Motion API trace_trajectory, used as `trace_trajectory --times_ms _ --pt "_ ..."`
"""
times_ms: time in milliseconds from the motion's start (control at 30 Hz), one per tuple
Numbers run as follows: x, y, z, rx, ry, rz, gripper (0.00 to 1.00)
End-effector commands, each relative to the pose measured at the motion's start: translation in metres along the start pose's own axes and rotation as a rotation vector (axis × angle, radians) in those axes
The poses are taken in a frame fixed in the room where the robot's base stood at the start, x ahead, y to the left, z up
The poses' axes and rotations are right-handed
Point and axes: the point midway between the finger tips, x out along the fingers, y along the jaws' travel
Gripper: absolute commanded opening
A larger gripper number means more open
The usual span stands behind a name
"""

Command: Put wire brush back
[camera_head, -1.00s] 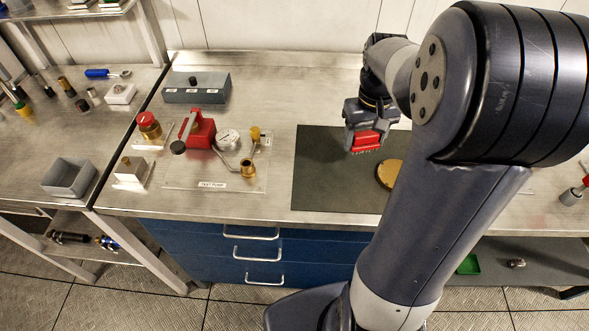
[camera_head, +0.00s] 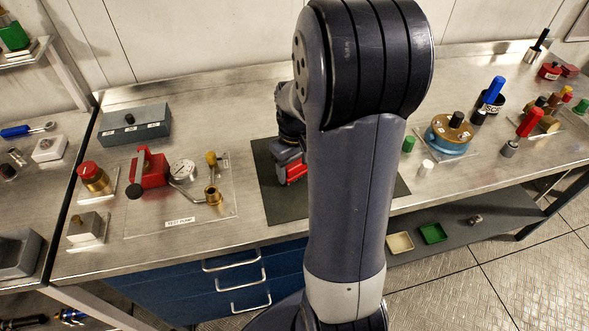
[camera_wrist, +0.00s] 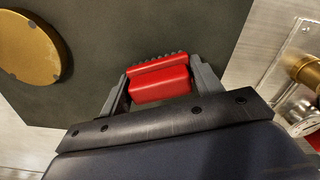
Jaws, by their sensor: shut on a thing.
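The wire brush (camera_wrist: 160,82) has a red body with dark bristles along its far edge in the wrist view. My gripper (camera_wrist: 158,90) is shut on it, with a grey finger at each side. In the head view the red brush (camera_head: 292,173) shows in my gripper (camera_head: 290,165), over the dark mat (camera_head: 270,205). My own arm hides the right part of the gripper and much of the mat. I cannot tell the brush's exact height above the mat.
A brass disc (camera_wrist: 28,46) lies on the mat. The test pump plate (camera_head: 145,222) stands left of the mat, a grey box (camera_head: 135,127) behind it. Right of my arm are a blue-and-brown round part (camera_head: 450,135), a red-handled tool (camera_head: 525,128) and a blue-handled tool (camera_head: 490,92).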

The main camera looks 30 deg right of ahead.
Motion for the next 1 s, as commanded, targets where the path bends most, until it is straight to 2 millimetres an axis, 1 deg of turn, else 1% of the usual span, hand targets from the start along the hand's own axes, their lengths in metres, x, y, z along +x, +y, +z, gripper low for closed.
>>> trace_trajectory --times_ms 33,100,367,467,500,700,767,1000 --pt "0.0064 -0.0002 0.0004 0.0 -0.003 -0.001 0.4" --pt "0.0111 -0.0003 0.0005 0.0 -0.002 -0.001 0.4" --pt "0.0121 0.0 0.0 0.0 0.001 0.001 0.4" --pt "0.0157 0.0 0.0 0.0 0.001 0.0 0.4" --pt "0.016 -0.0001 0.0 0.0 0.001 0.0 0.62" --pt "0.0149 -0.0001 0.0 0.0 0.001 0.0 0.79" --pt "0.0149 -0.0001 0.0 0.0 0.001 0.0 0.83" --pt "0.0139 -0.0001 0.0 0.0 0.001 0.0 0.83"
